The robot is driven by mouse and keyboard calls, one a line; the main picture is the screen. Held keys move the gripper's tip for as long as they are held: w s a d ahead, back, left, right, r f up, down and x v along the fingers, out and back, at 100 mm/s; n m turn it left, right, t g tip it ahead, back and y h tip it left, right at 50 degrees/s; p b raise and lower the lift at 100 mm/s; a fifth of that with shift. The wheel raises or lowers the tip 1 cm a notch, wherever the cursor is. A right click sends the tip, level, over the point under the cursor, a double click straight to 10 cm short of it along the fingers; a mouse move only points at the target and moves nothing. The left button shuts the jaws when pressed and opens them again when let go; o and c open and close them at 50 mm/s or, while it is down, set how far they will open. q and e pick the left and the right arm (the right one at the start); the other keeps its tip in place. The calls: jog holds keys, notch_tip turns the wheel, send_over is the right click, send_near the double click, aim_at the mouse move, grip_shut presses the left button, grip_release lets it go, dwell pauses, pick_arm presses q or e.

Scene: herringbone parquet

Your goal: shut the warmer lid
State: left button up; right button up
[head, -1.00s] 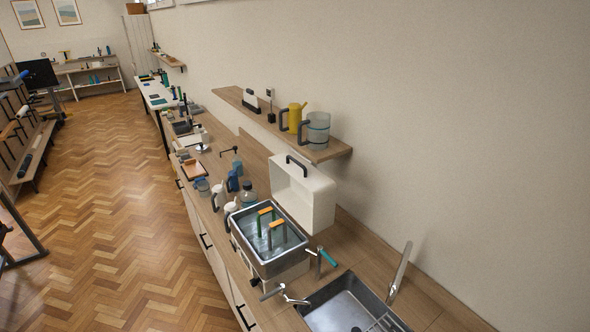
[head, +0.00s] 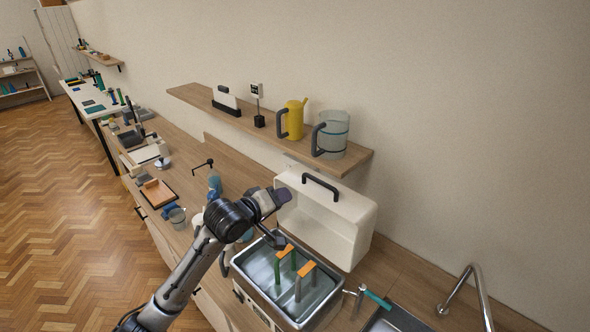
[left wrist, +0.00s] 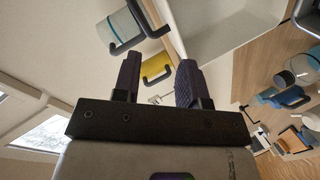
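The warmer (head: 285,315) is a metal tub on the counter. Its white lid (head: 345,225) stands open, upright at the wall side, with a dark handle (head: 320,186) on it. My left gripper (head: 283,218) is above the tub's far left corner, close in front of the lid's left part; I cannot tell whether it touches. My right gripper is not in view.
Orange-topped tools (head: 296,268) stand inside the tub. A shelf (head: 270,129) above holds a yellow jug (head: 292,120) and a clear jug (head: 333,134). A teal-handled tap (head: 376,298) and a curved faucet (head: 470,285) are to the right. A wooden tray (head: 158,192) lies farther left.

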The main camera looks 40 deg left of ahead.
aim_at(317, 182)
pick_arm(q)
jog(key=w+n, duration=0.2)
jog(key=w, duration=0.2)
jog(key=w+d+n+p, duration=0.1)
jog(key=w+n, duration=0.1)
jog(key=w, duration=0.2)
jog(key=w+n+t+p, duration=0.1)
jog(key=w+n, duration=0.1)
jog(key=w, duration=0.2)
jog(key=shift+d+f+h, duration=0.15)
jog(key=shift+d+h, duration=0.1)
jog(key=shift+h, duration=0.15)
jog(key=shift+w+f+p, duration=0.25)
jog(key=shift+w+p, duration=0.05)
jog(key=shift+w, duration=0.7)
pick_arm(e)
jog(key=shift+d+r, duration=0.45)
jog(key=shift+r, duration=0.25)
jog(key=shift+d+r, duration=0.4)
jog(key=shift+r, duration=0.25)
pick_arm(q)
grip_shut()
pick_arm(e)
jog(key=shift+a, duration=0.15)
